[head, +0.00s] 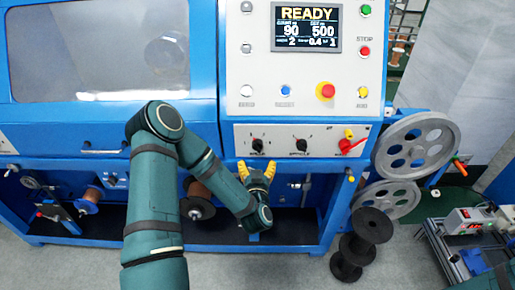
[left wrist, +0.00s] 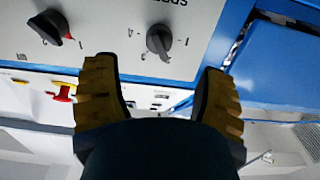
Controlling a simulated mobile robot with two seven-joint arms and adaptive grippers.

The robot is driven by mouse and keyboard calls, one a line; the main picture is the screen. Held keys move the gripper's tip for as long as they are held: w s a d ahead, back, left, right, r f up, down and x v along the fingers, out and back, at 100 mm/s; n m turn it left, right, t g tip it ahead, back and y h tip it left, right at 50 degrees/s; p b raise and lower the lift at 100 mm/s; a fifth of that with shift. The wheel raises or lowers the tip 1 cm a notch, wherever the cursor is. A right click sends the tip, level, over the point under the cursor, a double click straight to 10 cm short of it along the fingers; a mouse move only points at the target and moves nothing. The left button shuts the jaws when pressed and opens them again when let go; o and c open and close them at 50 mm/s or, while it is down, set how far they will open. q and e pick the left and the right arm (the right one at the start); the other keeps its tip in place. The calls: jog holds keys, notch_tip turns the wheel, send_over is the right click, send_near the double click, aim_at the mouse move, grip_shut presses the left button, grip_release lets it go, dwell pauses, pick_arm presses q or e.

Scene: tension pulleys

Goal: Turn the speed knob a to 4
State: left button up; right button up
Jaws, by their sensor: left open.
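The speed knob a (head: 257,144) is the left of two dark knobs on the white lower panel (head: 275,130) in the head view. In the left wrist view this knob (left wrist: 159,40) is dark grey, with printed numbers around it and a label partly cut off. Its exact setting cannot be told. My left gripper (head: 257,171) is open, with yellow fingers, just below the knob in the head view. In the left wrist view the gripper (left wrist: 158,85) has its fingers apart, nothing between them, and does not appear to touch the knob. My right gripper is not in view.
A second dark knob (head: 301,145) is to the right, then a red handle (head: 352,144). The display (head: 306,28) above reads READY, 90 and 500. Several buttons, including a red one (head: 325,91), sit on the upper panel. Grey pulleys (head: 415,145) stand at the right.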

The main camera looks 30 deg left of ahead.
aim_at(257, 150)
pick_arm(q)
jog(key=x, duration=0.8)
jog(key=shift+w, duration=0.3)
jog(key=shift+c, duration=0.2)
jog(key=c, duration=1.2)
